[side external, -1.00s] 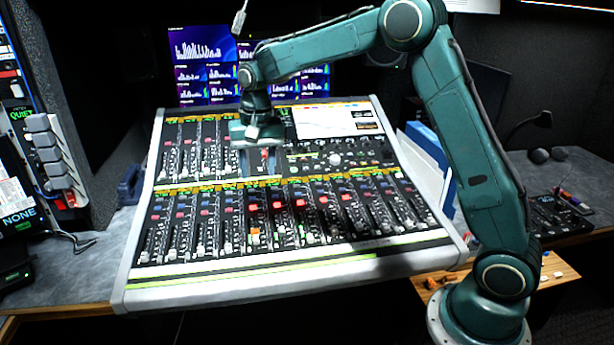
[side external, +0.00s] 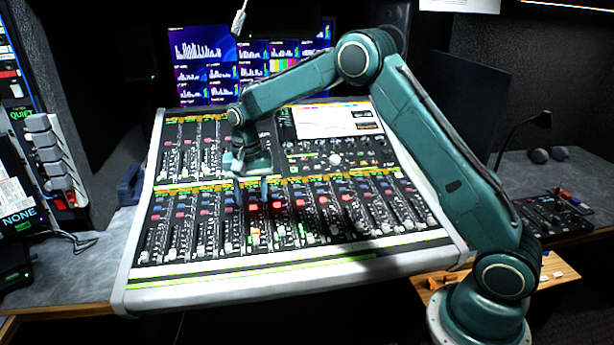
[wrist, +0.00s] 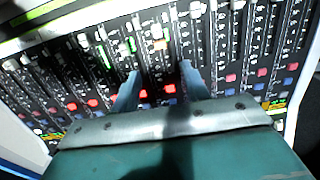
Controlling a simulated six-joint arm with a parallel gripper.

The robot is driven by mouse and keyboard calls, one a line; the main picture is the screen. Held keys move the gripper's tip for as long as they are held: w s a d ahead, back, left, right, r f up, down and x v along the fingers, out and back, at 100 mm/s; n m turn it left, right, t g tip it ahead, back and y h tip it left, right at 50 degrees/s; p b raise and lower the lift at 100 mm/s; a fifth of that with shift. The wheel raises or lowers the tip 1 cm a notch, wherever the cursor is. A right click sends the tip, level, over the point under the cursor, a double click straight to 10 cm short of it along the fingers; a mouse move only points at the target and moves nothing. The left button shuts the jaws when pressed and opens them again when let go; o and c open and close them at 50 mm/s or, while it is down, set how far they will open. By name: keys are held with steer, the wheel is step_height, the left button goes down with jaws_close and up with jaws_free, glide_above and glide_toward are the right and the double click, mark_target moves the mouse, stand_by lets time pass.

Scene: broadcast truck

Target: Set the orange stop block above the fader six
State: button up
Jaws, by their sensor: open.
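The orange stop block (side external: 254,232) sits small on the lower fader bank of the mixing console (side external: 290,277), in one of its middle strips. In the wrist view the orange block (wrist: 160,44) lies just beyond my fingertips, roughly in line with the gap between them. My gripper (side external: 254,198) points down over the top part of the lower bank, farther from the console's front edge than the block. In the wrist view my gripper (wrist: 160,73) has its two fingers well apart with nothing between them. I cannot read which fader is number six.
Fader caps and lit buttons crowd the strips on both sides. The console's screen (side external: 338,121) is at the back right. Monitors (side external: 205,70) stand behind. A wooden board (side external: 553,272) lies near my base.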

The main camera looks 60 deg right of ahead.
glide_above(255, 230)
steer(key=shift+d+f, duration=0.1)
steer(key=shift+f, duration=2.45)
steer(key=shift+f, duration=2.6)
jaws_close()
